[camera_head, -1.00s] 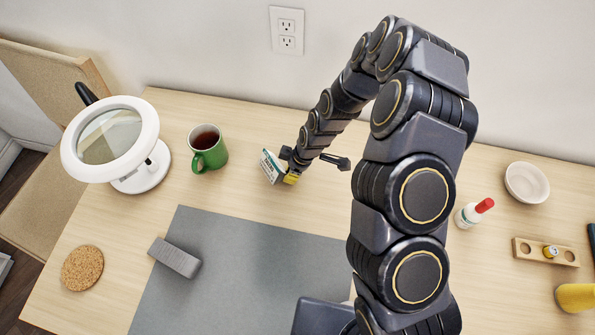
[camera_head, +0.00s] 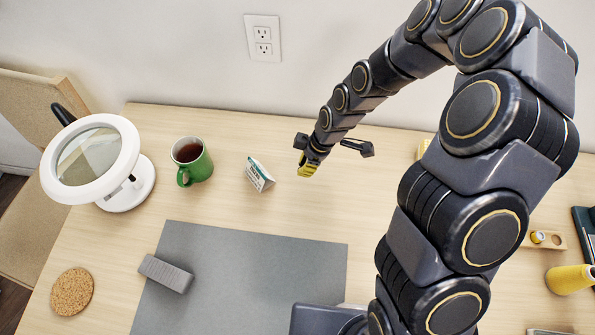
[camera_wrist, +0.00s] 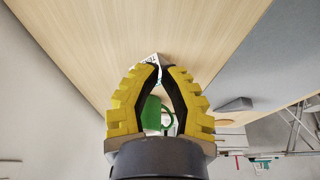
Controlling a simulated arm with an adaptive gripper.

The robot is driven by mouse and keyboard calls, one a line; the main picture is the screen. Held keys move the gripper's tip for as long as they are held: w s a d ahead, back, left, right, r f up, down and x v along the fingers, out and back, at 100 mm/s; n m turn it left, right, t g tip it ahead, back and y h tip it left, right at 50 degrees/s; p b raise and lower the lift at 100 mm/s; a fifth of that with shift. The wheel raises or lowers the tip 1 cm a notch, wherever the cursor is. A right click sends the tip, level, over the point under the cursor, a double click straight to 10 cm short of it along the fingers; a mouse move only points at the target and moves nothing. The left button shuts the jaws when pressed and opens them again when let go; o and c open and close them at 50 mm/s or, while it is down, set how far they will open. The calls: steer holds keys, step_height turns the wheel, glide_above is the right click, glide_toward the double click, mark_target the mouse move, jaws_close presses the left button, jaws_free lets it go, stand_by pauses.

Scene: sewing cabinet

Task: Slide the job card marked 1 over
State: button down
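A small white and green folded card (camera_head: 259,174) stands like a tent on the table between the green mug and my gripper. Its number is too small to read. My gripper (camera_head: 306,170) is to the right of the card, apart from it with bare table between. In the wrist view my gripper's yellow fingers (camera_wrist: 159,68) curve in towards each other with a narrow gap between their tips, and nothing is held. A white bit of the card (camera_wrist: 150,60) shows behind the tips; the fingers hide the rest.
The green mug (camera_head: 192,162) of dark drink stands left of the card. A magnifier lamp (camera_head: 95,160) stands further left. A grey mat (camera_head: 250,270) lies in front, with a grey block (camera_head: 165,273) at its left edge. The wall with an outlet (camera_head: 263,38) is behind.

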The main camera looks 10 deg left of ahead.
steer(key=w+d+m+h, duration=0.1)
steer(key=w+d+m, duration=0.2)
steer(key=m, duration=0.2)
steer(key=m+g+h, duration=0.2)
steer(key=m+g, duration=0.1)
steer(key=m, duration=1.3)
glide_toward(270, 168)
steer(key=w+d+r, duration=0.2)
steer(key=w, duration=0.2)
steer(key=x, duration=0.9)
steer(key=shift+a+f, duration=0.15)
steer(key=shift+a, duration=0.2)
steer(key=s, duration=0.1)
steer(key=s+a, duration=0.1)
steer(key=shift+s, duration=0.3)
steer(key=shift+s+a, duration=0.1)
steer(key=shift+s, duration=0.4)
